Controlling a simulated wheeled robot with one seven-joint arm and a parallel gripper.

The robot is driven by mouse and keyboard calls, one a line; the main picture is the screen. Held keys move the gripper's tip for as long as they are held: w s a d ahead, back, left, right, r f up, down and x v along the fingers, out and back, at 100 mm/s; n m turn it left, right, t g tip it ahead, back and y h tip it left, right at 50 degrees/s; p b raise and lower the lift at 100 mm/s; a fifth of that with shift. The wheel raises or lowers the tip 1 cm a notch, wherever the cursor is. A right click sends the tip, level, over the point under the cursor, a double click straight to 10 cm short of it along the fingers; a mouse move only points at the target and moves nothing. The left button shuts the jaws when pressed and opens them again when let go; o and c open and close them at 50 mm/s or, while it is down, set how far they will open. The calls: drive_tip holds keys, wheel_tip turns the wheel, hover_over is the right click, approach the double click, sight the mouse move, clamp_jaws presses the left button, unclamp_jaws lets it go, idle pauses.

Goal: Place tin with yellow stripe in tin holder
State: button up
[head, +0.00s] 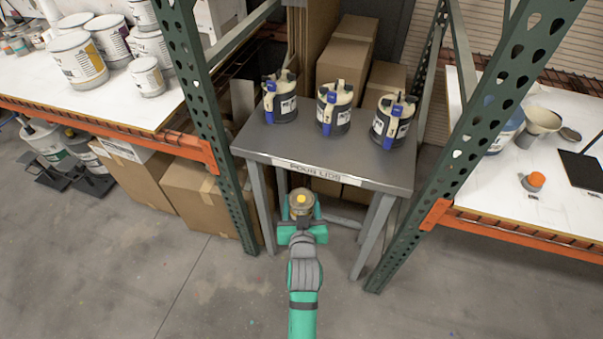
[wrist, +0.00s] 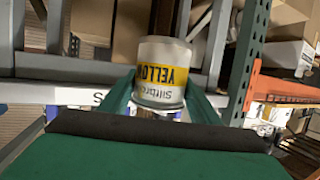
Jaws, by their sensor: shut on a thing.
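My gripper (head: 301,212) is low in front of the small grey table, at the middle of the head view. It is shut on a small tin (head: 300,198), seen from above with a yellow dot on its lid. In the wrist view the tin with yellow stripe (wrist: 162,76) sits between the two green fingers.
The grey table (head: 248,140), labelled "POUR LIDS", bears three containers with blue handles (head: 334,108). Green rack posts (head: 215,110) flank it. A left bench (head: 135,110) holds several tins. A right bench (head: 500,190) holds a dark flat object (head: 582,172) and an orange-topped item (head: 536,181).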

drive_tip(key=s+f, duration=0.4)
drive_tip(key=f, duration=1.1)
drive_tip(key=shift+s+f+h, duration=0.2)
drive_tip(key=shift+h, duration=0.1)
drive_tip(key=shift+w+d, duration=0.15)
drive_tip(key=shift+d, duration=0.05)
